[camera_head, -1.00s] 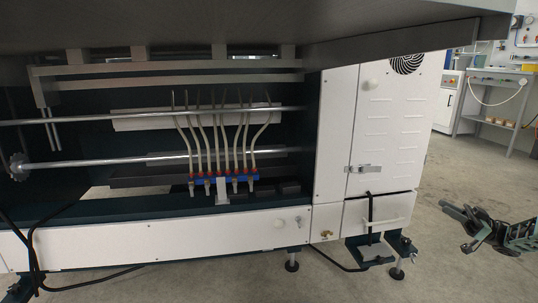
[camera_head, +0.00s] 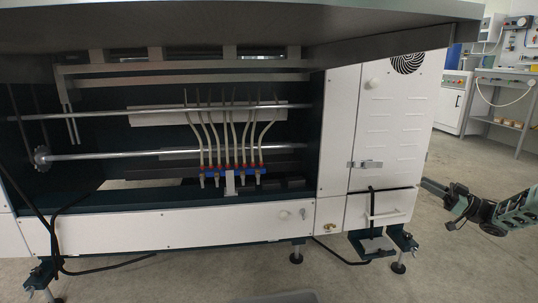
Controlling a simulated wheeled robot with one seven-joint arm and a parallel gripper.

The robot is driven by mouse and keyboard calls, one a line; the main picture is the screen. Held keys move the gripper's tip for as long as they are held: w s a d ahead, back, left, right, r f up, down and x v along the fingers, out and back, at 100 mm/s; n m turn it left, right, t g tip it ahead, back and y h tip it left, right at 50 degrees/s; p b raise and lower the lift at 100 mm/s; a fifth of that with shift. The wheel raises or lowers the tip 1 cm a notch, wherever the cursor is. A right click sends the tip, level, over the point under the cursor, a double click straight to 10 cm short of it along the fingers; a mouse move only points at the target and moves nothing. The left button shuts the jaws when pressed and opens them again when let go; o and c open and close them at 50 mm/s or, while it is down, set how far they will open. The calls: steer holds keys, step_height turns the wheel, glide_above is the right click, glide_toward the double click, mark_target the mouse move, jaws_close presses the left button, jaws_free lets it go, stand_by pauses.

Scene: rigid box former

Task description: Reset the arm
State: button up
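My arm reaches in from the right edge in the camera_head view, a dark grey-green arm out over the floor beside the machine. My gripper (camera_head: 440,204) is at its left end, small in the picture. Two finger parts point left and look spread apart, with nothing seen between them. The gripper is clear of the white cabinet, to the right of its lower drawer.
The box-forming machine fills the left and middle, with a white cabinet (camera_head: 385,125), a drawer handle (camera_head: 388,215) and levelling feet (camera_head: 398,267). Tubes on a blue manifold (camera_head: 232,172) sit inside. A workbench (camera_head: 505,76) stands back right. Floor between is free.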

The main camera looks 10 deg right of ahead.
steer(key=w+a+r+m+h, duration=0.3)
steer(key=w+a+h, duration=0.1)
steer(key=a+h, duration=0.25)
steer(key=w+a+r+m+h, duration=0.3)
steer(key=w+a+h, duration=0.15)
steer(key=a, duration=0.25)
steer(key=s+a+f+m+g+h, duration=0.15)
steer(key=s+a+g, duration=0.25)
steer(key=s, duration=0.9)
steer(key=s+a+f+m+g+h, duration=0.1)
steer(key=s+a+f+g+h, duration=0.3)
steer(key=s, duration=0.8)
steer(key=s+a+r+m+g, duration=0.1)
steer(key=s+a+g, duration=0.3)
steer(key=s, duration=0.9)
steer(key=s+a+r+n+g+p, duration=0.1)
steer(key=s+a+r+n+p, duration=0.3)
steer(key=s+a+r+p, duration=0.45)
steer(key=s+a+r+n+g+p, duration=0.1)
steer(key=s+a+r+n+p, duration=0.4)
steer(key=a, duration=0.6)
step_height(320, 180, up, 37)
steer(key=m+p, duration=0.1)
steer(key=p, duration=3.4)
steer(key=shift+s+r+m+y+p, duration=0.15)
steer(key=shift+s+m+y+p, duration=0.1)
steer(key=shift+m+y+p, duration=0.15)
